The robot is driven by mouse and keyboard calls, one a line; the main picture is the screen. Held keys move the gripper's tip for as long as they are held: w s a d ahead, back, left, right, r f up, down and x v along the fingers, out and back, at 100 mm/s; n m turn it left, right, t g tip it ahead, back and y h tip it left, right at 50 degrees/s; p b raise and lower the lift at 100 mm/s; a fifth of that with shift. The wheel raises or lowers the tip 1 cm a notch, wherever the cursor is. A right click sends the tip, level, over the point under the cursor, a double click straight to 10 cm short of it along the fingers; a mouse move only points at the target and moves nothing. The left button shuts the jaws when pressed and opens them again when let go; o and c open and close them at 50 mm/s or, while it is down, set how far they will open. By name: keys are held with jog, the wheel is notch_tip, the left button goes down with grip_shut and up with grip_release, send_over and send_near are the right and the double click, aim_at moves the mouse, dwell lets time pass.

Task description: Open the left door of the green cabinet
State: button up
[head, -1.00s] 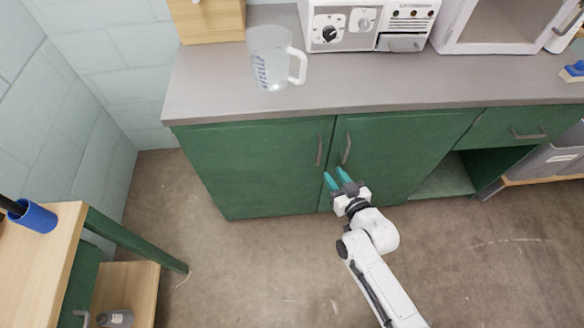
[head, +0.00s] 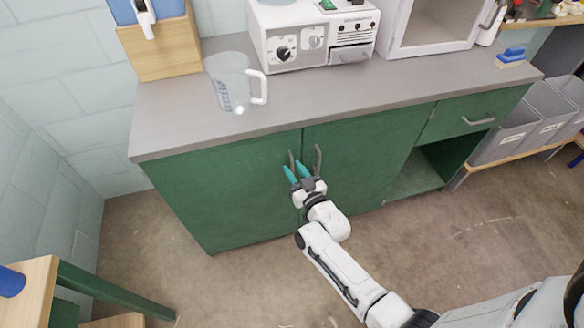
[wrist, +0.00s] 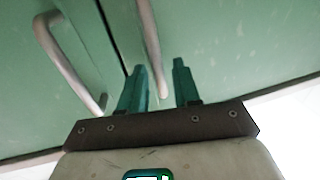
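The green cabinet's left door (head: 225,185) is closed, with a grey vertical handle (head: 291,161) near its right edge. The right door (head: 365,150) is closed too, with its own handle (head: 318,160). My gripper (head: 295,169) is open, its two teal fingers pointing at the left door's handle. In the wrist view, this handle (wrist: 148,40) runs down between the fingers of my gripper (wrist: 158,76), with space beside it. I cannot tell whether a finger touches it. The other handle (wrist: 62,55) is to the left there.
A clear measuring jug (head: 232,85) and a white appliance (head: 310,38) stand on the grey countertop (head: 190,128). A wooden table (head: 38,285) is at the lower left. The floor (head: 240,285) before the left door is clear apart from my arm.

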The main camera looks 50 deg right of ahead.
jog(key=shift+x, duration=0.85)
jog(key=shift+s, duration=0.1)
jog(key=shift+c, duration=0.2)
grip_shut()
